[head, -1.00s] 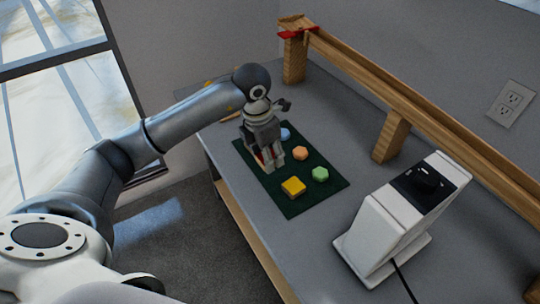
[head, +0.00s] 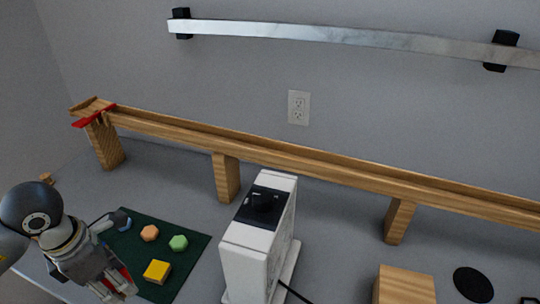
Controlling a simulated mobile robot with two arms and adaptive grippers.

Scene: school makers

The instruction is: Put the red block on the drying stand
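My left gripper (head: 112,286) is at the lower left in the head view, pointing down over the left part of a dark green mat (head: 192,246). A narrow red piece, apparently the red block (head: 125,278), shows beside its fingers, mostly hidden by them. Whether the fingers are closed on it is not clear. On the mat lie a yellow block (head: 157,271), an orange block (head: 150,233), a green block (head: 179,243) and a partly hidden blue block (head: 123,221). I cannot identify a drying stand with certainty. My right gripper is not in view.
A white device (head: 257,245) with a dark top and a cable stands right of the mat. A long wooden track (head: 300,160) on posts runs along the back. A wooden block (head: 404,285) and a black disc (head: 473,284) are at the lower right. Grey tabletop is clear between them.

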